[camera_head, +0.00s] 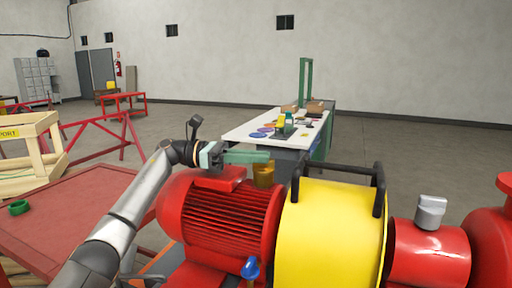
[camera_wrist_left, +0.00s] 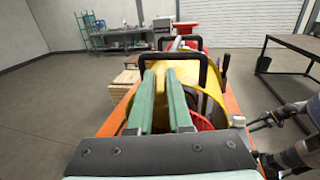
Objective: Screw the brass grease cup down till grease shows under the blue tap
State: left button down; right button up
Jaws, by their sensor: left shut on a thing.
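The brass grease cup (camera_head: 263,177) stands by the far edge of the red motor (camera_head: 228,215), left of the yellow guard (camera_head: 330,235). My left gripper (camera_head: 262,157) reaches in from the left with its green fingers level, shut on the cup; the cup's upper part is behind them. In the left wrist view a brass-yellow patch of the cup (camera_wrist_left: 162,80) shows between the fingertips. The blue tap (camera_head: 250,268) is at the bottom, in front of the motor. No grease can be made out under it. My right gripper (camera_wrist_left: 262,122) is small at the right of the left wrist view.
A black tube handle (camera_head: 378,190) rises from the yellow guard, just right of my left gripper. A grey-capped fitting (camera_head: 430,212) stands further right. A red table (camera_head: 75,215) with a green ring (camera_head: 19,207) is at the left. A white-topped workbench (camera_head: 255,127) stands behind.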

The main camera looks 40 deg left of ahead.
pick_arm(q)
jog(key=shift+f+m+g+h+p, duration=0.15)
jog(key=shift+m+g+h+p, duration=0.2)
jog(key=shift+g, duration=0.25)
jog(key=c, duration=0.8)
grip_release()
jog(key=shift+c, duration=0.2)
jog(key=b+v, duration=0.1)
jog(key=v, duration=0.9)
jog(key=shift+s+a, duration=0.1)
jog(key=shift+a, duration=0.1)
jog(key=shift+v, duration=1)
